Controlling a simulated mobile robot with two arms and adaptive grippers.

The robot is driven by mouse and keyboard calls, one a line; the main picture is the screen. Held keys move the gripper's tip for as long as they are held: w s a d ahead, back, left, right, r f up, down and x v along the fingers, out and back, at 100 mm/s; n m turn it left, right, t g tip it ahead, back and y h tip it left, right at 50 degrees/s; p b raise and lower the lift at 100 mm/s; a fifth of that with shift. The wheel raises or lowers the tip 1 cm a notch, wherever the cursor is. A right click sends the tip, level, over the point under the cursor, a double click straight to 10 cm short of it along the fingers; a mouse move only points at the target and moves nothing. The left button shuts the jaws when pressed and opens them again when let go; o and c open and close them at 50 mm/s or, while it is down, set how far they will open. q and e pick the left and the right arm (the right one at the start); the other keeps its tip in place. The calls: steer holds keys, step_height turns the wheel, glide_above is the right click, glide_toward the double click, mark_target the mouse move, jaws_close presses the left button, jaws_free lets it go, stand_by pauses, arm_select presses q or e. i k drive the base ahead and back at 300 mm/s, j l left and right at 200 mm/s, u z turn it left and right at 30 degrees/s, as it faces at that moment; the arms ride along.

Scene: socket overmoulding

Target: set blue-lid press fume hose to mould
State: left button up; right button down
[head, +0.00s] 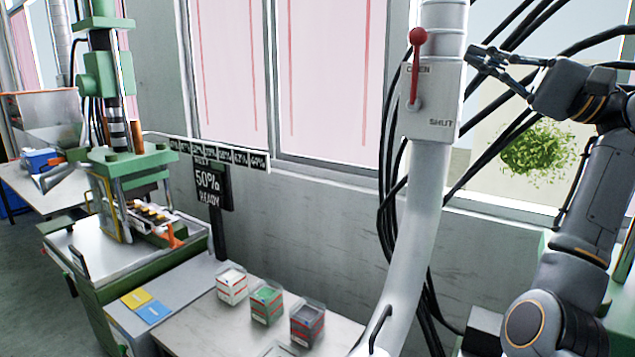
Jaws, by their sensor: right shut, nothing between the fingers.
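A white fume hose (425,205) runs down the right of centre and bends forward at the bottom, where a dark handle (380,325) shows; its lower end is cut off. A damper box (440,100) on it is marked OPEN above and SHUT below. Its red-knobbed lever (417,62) points up, by OPEN. My right gripper (478,56) is shut and empty, its fingers just right of the hose near the box's top; I cannot tell whether they touch it. My left gripper is out of view. I see no press lid that is clearly blue.
A bench (195,335) holds white, green and dark boxes (307,322). Yellow and blue cards (153,311) lie left of them. Black cables (500,125) hang behind the hose.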

mark_target(385, 335)
steer(key=k+j, duration=0.15)
steer(key=j, duration=0.2)
steer(key=k+j, duration=0.15)
steer(key=j, duration=0.25)
steer(key=k+j, duration=0.15)
steer(key=j, duration=0.2)
steer(key=k+j, duration=0.2)
steer(key=j, duration=0.15)
